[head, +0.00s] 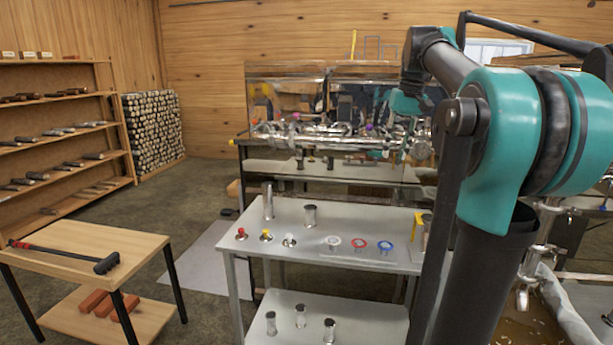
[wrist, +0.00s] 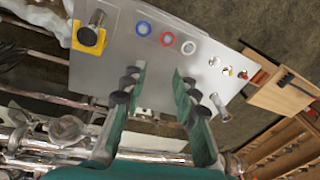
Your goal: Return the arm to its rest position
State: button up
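My arm (head: 505,130), teal and black, rises at the right of the head view and bends over toward the back. My gripper (wrist: 160,75) shows in the wrist view with its two teal fingers apart and nothing between them. It hangs above the grey metal table (wrist: 130,70), which appears turned around in that view. In the head view my gripper is hard to make out against the shiny evaporator behind it.
The grey table (head: 310,260) holds metal cylinders, small coloured knobs and white, red and blue rings (head: 358,244). A shiny evaporator (head: 340,135) stands behind. A wooden table (head: 80,250) with a black-headed hammer (head: 65,257) is at left. Floor between them is open.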

notch_tip(320, 180, down, 14)
jog(key=s+a+r+t, duration=0.1)
jog(key=s+a, duration=0.1)
jog(key=s+a+f+t, duration=0.1)
jog(key=s+f, duration=0.8)
jog(key=f, duration=0.5)
jog(key=s+a+f+t+h, duration=0.1)
jog(key=s+a+f, duration=0.1)
jog(key=s+f, duration=0.8)
notch_tip(320, 180, down, 4)
jog(key=shift+s+r, duration=0.1)
jog(key=shift+s, duration=0.2)
jog(key=shift+o, duration=0.5)
jog(key=shift+a, duration=0.1)
